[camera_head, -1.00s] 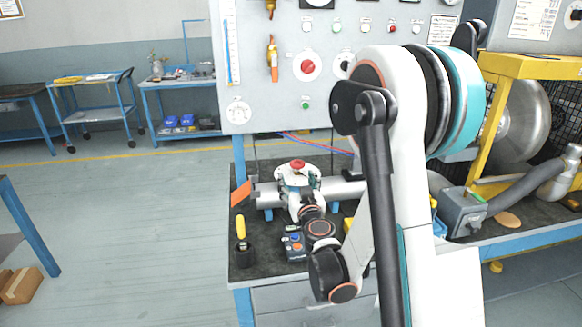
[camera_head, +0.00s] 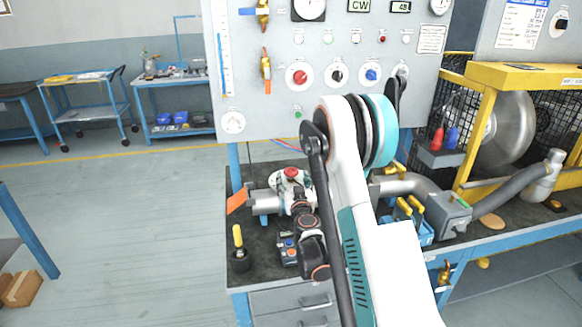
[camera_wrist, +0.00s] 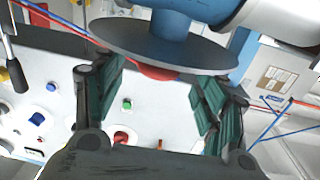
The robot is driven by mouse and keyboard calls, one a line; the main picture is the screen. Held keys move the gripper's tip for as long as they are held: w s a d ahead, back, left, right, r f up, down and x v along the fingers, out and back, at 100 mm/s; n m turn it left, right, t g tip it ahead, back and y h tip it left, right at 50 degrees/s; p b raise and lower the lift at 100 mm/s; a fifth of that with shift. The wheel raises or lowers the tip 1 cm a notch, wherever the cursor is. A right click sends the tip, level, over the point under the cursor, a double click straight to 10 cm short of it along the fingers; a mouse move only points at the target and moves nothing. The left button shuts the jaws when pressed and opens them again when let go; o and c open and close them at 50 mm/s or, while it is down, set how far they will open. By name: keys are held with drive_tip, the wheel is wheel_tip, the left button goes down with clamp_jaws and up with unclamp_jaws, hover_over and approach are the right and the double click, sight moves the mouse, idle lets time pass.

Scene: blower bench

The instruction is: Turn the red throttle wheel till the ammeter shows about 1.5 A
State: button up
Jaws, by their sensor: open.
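A red hub or wheel (camera_head: 291,172) sits above the horizontal pipe on the bench, beneath the panel. In the wrist view a red edge (camera_wrist: 155,72) shows just below a broad grey disc (camera_wrist: 165,47) on a blue stem. My gripper (camera_wrist: 157,66) is open, its green-padded fingers on either side of the red edge. Contact cannot be told. In the head view my gripper (camera_head: 295,186) is partly hidden around the wheel. Dials on the panel include one at top centre (camera_head: 309,8) and one at top right (camera_head: 440,5). I cannot tell which is the ammeter or read it.
The control panel (camera_head: 270,125) stands close behind, with knobs and buttons. A yellow-handled tool (camera_head: 239,248) and a small control box (camera_head: 287,247) stand at the bench front. A yellow caged blower (camera_head: 510,140) is at right.

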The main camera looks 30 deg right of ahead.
sight(292, 178)
drive_tip(key=b+x, duration=0.1)
drive_tip(key=x, duration=0.3)
drive_tip(key=shift+f, duration=0.15)
drive_tip(key=shift+w+d, duration=0.2)
drive_tip(key=shift+w, duration=0.3)
drive_tip(key=c, duration=1.1)
